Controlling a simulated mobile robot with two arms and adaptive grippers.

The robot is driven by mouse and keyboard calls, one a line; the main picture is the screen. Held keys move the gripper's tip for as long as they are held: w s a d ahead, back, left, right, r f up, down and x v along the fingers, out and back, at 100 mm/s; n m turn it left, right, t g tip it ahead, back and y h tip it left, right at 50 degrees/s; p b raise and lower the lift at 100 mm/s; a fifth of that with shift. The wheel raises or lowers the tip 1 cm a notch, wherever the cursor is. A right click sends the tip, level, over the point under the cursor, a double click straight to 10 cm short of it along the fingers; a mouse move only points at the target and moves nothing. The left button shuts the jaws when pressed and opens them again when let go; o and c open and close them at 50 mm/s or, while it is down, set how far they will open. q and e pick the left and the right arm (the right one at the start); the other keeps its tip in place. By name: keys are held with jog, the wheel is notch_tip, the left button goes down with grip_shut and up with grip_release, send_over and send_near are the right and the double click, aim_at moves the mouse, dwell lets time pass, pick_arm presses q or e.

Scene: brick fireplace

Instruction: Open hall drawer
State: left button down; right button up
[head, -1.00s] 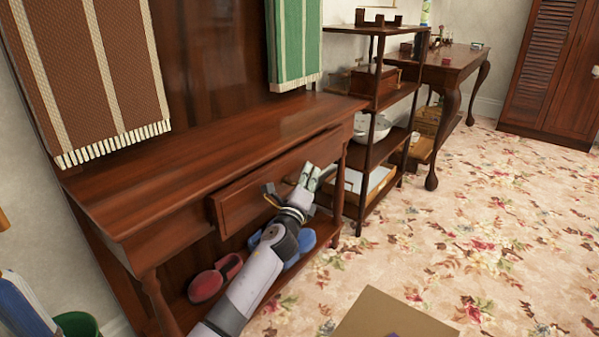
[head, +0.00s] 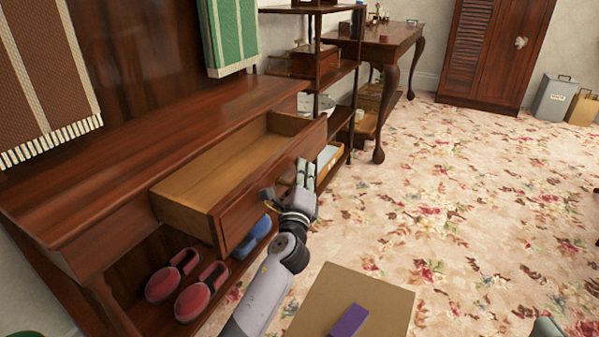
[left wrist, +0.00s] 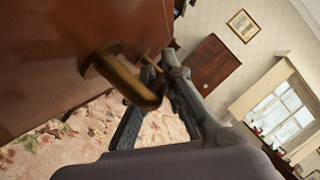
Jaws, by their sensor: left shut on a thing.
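The hall drawer (head: 240,172) is pulled well out of the dark wooden hall table (head: 120,160), and its pale wood inside looks empty. My left gripper (head: 305,174) is at the drawer's front face. In the left wrist view, a brass curved handle (left wrist: 134,84) stands out from the drawer front (left wrist: 60,55), and my left gripper's dark fingers (left wrist: 152,112) are shut on it. The exact contact is partly hidden. My right gripper does not show clearly in either view.
Red shoes (head: 187,278) and a blue pair (head: 252,238) lie on the lower shelf. A shelf rack (head: 330,75) stands just beyond the table. A cardboard box (head: 385,300) with a purple block (head: 349,321) is close in front. The flowered carpet to the right is largely clear.

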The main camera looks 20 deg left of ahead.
pick_arm(q)
jog(key=shift+f, duration=0.1)
jog(key=c, duration=1.7)
grip_release()
jog(key=v, duration=1.2)
